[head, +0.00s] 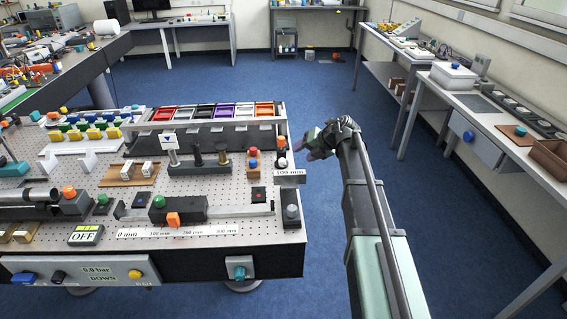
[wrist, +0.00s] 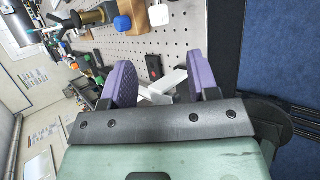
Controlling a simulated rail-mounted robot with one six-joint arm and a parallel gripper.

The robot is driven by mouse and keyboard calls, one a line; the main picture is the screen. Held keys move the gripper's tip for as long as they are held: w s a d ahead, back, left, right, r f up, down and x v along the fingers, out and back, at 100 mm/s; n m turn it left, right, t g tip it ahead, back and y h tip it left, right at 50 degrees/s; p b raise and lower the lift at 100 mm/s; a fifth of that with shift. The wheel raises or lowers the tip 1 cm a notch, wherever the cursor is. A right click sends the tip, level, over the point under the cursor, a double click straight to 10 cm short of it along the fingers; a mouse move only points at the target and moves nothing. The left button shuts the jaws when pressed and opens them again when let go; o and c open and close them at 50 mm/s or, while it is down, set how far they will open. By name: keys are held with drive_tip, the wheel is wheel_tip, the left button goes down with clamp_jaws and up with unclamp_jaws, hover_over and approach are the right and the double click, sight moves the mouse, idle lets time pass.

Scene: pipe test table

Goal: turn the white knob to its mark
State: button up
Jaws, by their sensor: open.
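The white knob (head: 282,162) is a small round white piece at the right edge of the perforated table, below a red one. A white piece that looks like this knob (wrist: 158,14) shows at the top of the wrist view, beside a blue knob (wrist: 122,23). I cannot make out its mark. My gripper (head: 314,148) is right of the table edge, apart from the knob. Its two purple fingers (wrist: 161,82) are open. White angled pieces (wrist: 165,84) show beyond the gap, and I cannot tell whether they lie between the fingers.
A black box with a red button (head: 258,194) lies nearby. Blue floor (head: 390,200) right of my arm is clear.

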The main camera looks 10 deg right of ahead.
sight(285, 162)
drive_tip(key=b+x, duration=0.6)
drive_tip(key=x, duration=0.3)
drive_tip(key=shift+f, duration=0.3)
drive_tip(key=shift+w+a+f+b, duration=0.2)
drive_tip(key=shift+w+a+b, duration=0.1)
drive_tip(key=shift+w+a, duration=0.05)
drive_tip(key=shift+r, duration=0.1)
drive_tip(key=c, duration=0.9)
drive_tip(key=shift+c, duration=0.2)
